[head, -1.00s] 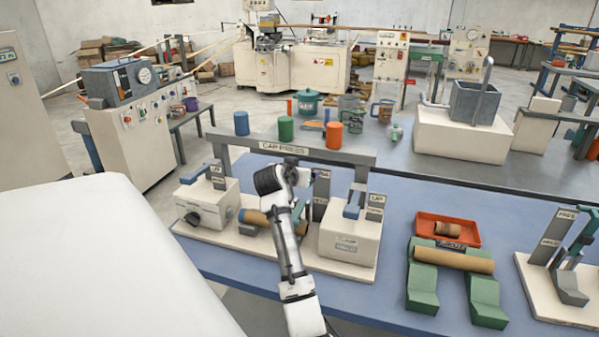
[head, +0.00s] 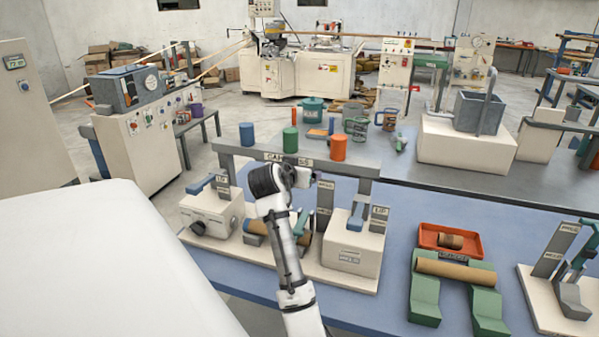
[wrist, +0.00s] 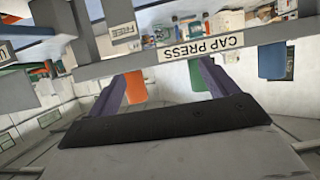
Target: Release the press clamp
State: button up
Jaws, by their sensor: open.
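The cap press (head: 290,160) is a frame on a pale base with two end blocks and blue levers. A brown cardboard tube (head: 256,227) lies between the blocks, partly hidden by my arm. A teal clamp handle (head: 302,222) stands beside the tube, near a grey upright plate (head: 324,197) with small labels. My gripper (head: 312,180) is open and appears empty, above the handle near the plate. In the wrist view its purple fingers (wrist: 170,80) are spread, the CAP PRESS sign appears upside down, and a FREE label (wrist: 122,31) shows. Handle contact cannot be seen.
Green, blue and orange cylinders (head: 338,148) stand behind the press beam. To the right are green cradles with a tube (head: 455,273), a red tray (head: 425,240), and another stand with a teal lever (head: 585,250). Blue tabletop is clear between the press and cradles.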

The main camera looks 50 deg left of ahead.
jog(key=shift+s+d+r, duration=0.3)
jog(key=shift+s+r, duration=0.2)
jog(key=shift+r, duration=0.3)
jog(key=shift+s+d+r, duration=0.25)
jog(key=shift+s+r, duration=0.2)
jog(key=shift+r, duration=0.4)
jog(key=shift+s+d+r, duration=0.3)
jog(key=shift+s+r, duration=0.2)
jog(key=shift+r, duration=0.3)
jog(key=b+v, duration=0.4)
jog(key=v, duration=0.9)
jog(key=shift+s+d+r+b, duration=0.2)
jog(key=shift+s+d+b, duration=0.05)
jog(key=shift+s+b, duration=0.05)
